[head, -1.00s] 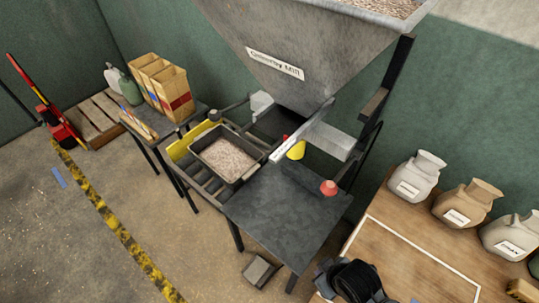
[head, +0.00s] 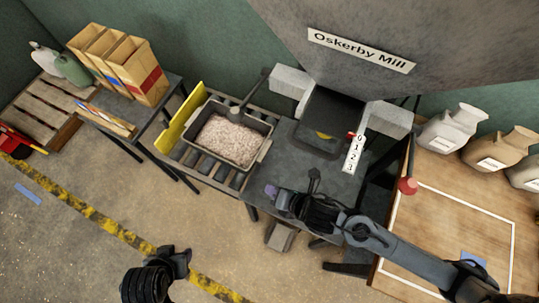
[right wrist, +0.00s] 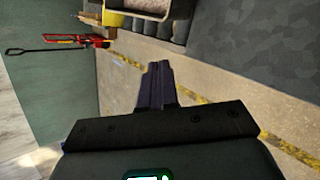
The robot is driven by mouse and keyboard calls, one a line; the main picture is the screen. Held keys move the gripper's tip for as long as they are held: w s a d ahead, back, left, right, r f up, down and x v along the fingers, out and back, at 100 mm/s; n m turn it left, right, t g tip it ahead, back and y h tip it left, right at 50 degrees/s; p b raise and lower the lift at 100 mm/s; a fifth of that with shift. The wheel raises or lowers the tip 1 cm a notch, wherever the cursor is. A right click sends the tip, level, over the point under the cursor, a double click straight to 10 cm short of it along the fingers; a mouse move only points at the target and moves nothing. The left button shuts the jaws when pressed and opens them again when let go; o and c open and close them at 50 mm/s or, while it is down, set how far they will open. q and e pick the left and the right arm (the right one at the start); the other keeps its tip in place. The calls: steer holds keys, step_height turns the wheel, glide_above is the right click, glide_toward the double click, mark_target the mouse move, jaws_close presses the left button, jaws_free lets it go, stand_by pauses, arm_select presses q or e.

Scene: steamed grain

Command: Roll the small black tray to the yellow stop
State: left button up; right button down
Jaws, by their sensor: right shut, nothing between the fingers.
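The small black tray (head: 222,159), filled with pale grain, sits level on the roller track. The yellow stop (head: 181,117) is an upright plate at the track's left end. The tray is close to it; a narrow strip of rollers shows between them at the front. In the right wrist view the tray (right wrist: 150,9) and stop (right wrist: 113,19) are cut by the top edge. My right gripper (head: 271,191) is shut and empty, right of and in front of the tray, apart from it. It also shows in the right wrist view (right wrist: 157,84). My left gripper (head: 182,260) is low over the floor; its jaws are unclear.
A dark table (head: 335,178) adjoins the track on the right, under the mill hopper (head: 440,50). A side table with paper sacks (head: 145,80) stands left of the stop. A wooden table (head: 450,225) with several sacks is at right. Open floor lies in front.

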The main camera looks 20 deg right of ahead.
steer(key=w+d+f+n+b, duration=0.1)
steer(key=w+d+f+n, duration=0.45)
steer(key=d+n, duration=0.5)
steer(key=w+a+f+n+b, duration=0.1)
steer(key=w+a+f+b, duration=0.1)
steer(key=w+a+f, duration=0.4)
steer(key=w+a, duration=0.1)
steer(key=w, duration=0.2)
steer(key=shift+a+f+g, duration=0.2)
steer(key=shift+g, duration=0.1)
steer(key=shift+n, duration=0.25)
